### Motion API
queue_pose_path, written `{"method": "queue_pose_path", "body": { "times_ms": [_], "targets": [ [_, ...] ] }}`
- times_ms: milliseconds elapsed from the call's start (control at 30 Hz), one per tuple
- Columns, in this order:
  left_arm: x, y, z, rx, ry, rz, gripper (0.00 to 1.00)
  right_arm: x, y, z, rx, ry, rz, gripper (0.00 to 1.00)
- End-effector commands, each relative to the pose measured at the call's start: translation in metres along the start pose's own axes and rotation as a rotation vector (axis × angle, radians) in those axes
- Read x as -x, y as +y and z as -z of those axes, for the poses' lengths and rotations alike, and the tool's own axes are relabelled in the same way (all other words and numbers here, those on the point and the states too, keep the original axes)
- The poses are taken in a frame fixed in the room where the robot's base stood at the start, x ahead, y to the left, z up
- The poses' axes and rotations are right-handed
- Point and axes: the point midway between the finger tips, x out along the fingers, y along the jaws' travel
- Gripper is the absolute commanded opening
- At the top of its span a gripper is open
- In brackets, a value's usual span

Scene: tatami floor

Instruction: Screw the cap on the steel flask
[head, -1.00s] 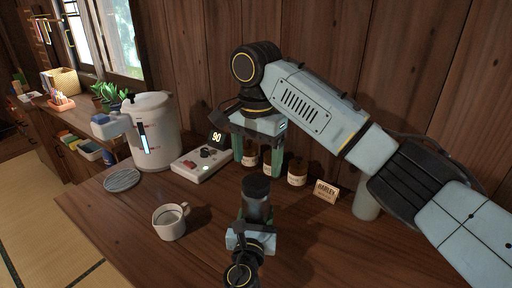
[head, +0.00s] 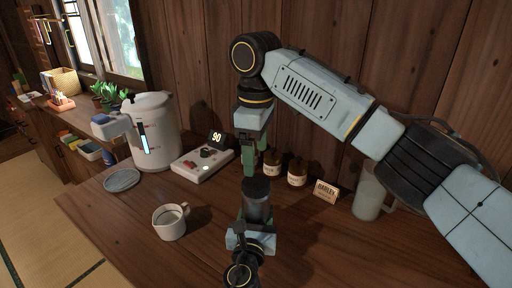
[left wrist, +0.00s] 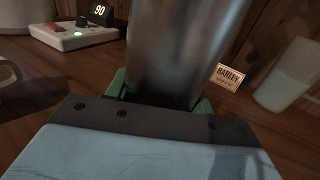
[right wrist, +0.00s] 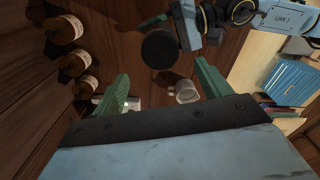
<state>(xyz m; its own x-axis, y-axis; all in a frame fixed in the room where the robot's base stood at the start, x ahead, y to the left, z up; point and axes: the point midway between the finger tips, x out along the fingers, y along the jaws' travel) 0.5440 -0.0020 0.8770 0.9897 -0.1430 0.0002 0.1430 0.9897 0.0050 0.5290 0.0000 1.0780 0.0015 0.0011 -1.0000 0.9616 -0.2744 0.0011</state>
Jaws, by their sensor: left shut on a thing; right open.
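The steel flask (head: 258,207) stands upright in my left gripper (head: 245,228), which is shut around its body. It fills the middle of the left wrist view (left wrist: 185,45). The black cap (head: 256,186) sits on top of the flask; how tightly it is seated cannot be told. In the right wrist view the cap (right wrist: 160,48) shows as a dark disc. My right gripper (head: 252,160) is open and empty, pointing down just above the cap and apart from it. Its two green fingers are spread wide in the right wrist view (right wrist: 162,70).
A white jug (head: 170,221) stands left of the flask, with a grey round coaster (head: 122,180) behind it. The right front table is clear.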

Motion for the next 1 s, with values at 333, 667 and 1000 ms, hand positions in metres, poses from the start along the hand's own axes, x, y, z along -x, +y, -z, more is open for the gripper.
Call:
{"method": "queue_pose_path", "body": {
  "times_ms": [333,667,1000],
  "targets": [
    [0.000,0.000,0.002,-0.002,0.003,0.000,0.00,0.004,0.000,0.000,0.426,-0.001,0.000,0.76],
    [0.000,0.000,0.002,-0.002,0.003,0.000,0.00,0.004,0.000,0.000,0.477,0.000,0.001,0.76],
    [0.000,0.000,0.002,-0.002,0.003,0.000,0.00,-0.015,0.000,0.000,0.474,-0.001,0.003,0.76]
  ]
}}
